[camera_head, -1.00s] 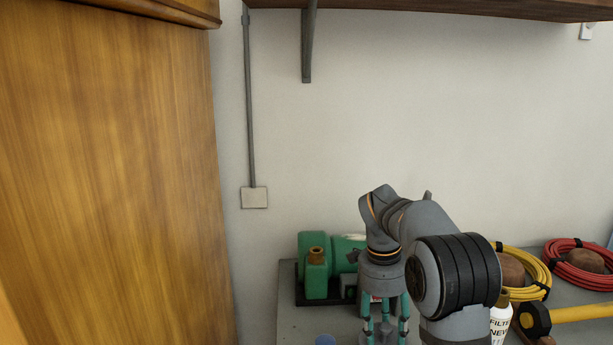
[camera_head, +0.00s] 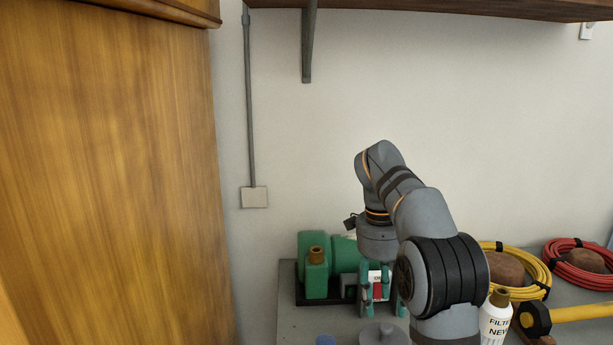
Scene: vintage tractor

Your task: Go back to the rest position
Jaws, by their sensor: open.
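My gripper (camera_head: 381,303) points down above the grey workbench (camera_head: 295,325), at the end of my raised arm. Its teal fingers are apart and I see nothing held between them. A grey round lid-like object with a small knob (camera_head: 382,335) sits just below the fingertips, cut off by the bottom edge. The fingers look clear of it. My arm hides part of the bench behind it.
A green pump-like machine (camera_head: 316,278) stands behind and left of my gripper. A blue round top (camera_head: 325,341) shows at the bottom edge. At right are a white bottle (camera_head: 494,322), a yellow cable coil (camera_head: 540,272), a red coil (camera_head: 578,281) and a yellow-handled hammer (camera_head: 580,313).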

